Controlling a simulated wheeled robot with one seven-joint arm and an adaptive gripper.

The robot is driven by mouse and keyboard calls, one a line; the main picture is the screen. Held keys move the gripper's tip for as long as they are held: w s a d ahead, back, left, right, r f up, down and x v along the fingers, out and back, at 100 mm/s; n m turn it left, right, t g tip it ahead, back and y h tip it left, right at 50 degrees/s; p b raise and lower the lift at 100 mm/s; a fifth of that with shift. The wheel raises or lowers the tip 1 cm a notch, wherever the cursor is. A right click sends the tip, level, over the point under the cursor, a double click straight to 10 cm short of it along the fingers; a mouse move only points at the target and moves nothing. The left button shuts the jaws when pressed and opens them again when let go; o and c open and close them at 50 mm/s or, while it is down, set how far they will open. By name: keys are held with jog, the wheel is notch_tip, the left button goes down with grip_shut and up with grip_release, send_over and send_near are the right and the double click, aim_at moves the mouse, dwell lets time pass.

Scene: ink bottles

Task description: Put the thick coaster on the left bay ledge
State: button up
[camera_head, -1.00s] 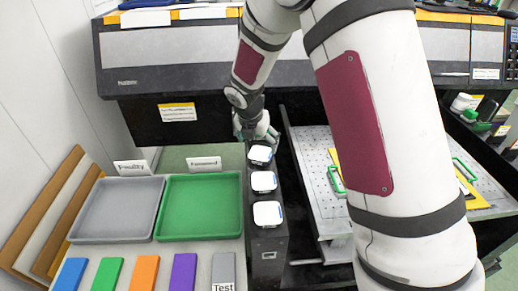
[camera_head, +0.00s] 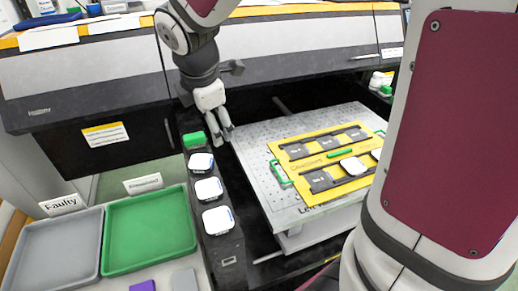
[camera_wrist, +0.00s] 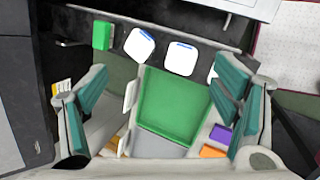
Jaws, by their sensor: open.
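A small green block (camera_head: 194,140) stands at the far end of the dark left bay ledge (camera_head: 228,250). It looks thicker than the flat white coasters there and is probably the thick coaster. It also shows in the wrist view (camera_wrist: 101,36). White coasters (camera_head: 200,163), (camera_head: 208,189) and (camera_head: 217,220) lie in a row nearer on the ledge. My gripper (camera_head: 222,138) hangs just right of the green block, apart from it. In the wrist view my gripper (camera_wrist: 160,95) is wide open, with nothing between its teal pads.
A perforated plate (camera_head: 255,160) right of the ledge carries a yellow frame (camera_head: 320,192) holding a white coaster (camera_head: 353,166). A green tray (camera_head: 150,235) and a grey tray (camera_head: 50,255) lie left.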

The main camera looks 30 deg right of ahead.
jog(key=s+r+m+y, duration=0.1)
jog(key=s+r+m, duration=0.1)
jog(key=s+m, duration=0.7)
jog(key=s+r+m+t+y, duration=0.1)
jog(key=s+r+m, duration=0.2)
jog(key=s+m, duration=0.6)
jog(key=s, duration=0.3)
jog(key=shift+s+r, duration=0.35)
jog(key=shift+a, duration=0.1)
jog(key=shift+c, duration=0.2)
